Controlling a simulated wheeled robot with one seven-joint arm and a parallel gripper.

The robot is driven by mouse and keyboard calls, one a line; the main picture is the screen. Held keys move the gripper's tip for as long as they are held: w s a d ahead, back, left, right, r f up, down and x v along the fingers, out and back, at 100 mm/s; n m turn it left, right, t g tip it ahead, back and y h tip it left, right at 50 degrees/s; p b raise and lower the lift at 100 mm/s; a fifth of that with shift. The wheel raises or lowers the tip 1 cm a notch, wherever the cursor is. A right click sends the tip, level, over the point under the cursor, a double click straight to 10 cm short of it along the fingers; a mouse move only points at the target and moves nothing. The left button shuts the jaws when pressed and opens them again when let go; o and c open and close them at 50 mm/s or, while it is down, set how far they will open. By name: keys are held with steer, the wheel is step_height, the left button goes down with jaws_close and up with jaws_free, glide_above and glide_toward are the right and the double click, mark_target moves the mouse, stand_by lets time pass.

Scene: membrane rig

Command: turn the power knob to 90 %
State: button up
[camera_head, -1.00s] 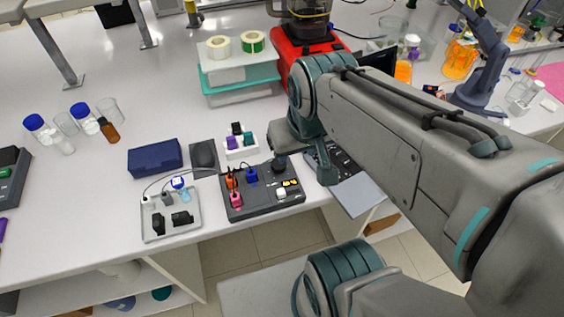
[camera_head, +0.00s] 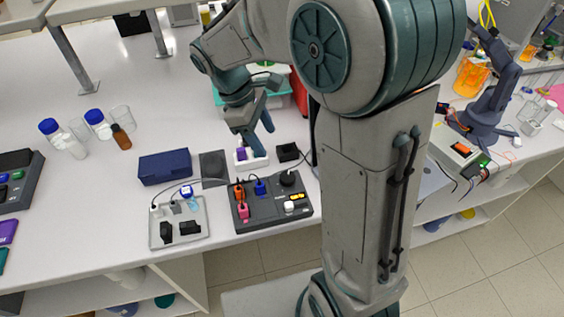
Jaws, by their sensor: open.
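The dark control box (camera_head: 268,213) lies near the front edge of the bench. Its black round knob (camera_head: 287,178) sits at the upper right corner of the box's top; I cannot read its setting. Orange, blue and pink plugs sit on the left part of the box, with lit orange switches and a white one at the right. My gripper (camera_head: 261,142) is open and empty, pointing down behind the box and apart from the knob. Its fingers partly hide a white holder (camera_head: 241,165) with a purple item.
A grey tray (camera_head: 158,239) with black parts stands left of the box. A navy case (camera_head: 165,167) and a dark grey pad (camera_head: 213,169) lie behind it. A small black block (camera_head: 288,152) lies behind the knob. My arm hides the bench to the right.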

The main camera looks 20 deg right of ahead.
mark_target(287, 176)
steer(key=p+x, duration=0.1)
steer(key=x, duration=1.3)
steer(key=shift+w+a+f, duration=0.1)
steer(key=shift+w+a, duration=0.05)
steer(key=c, duration=1)
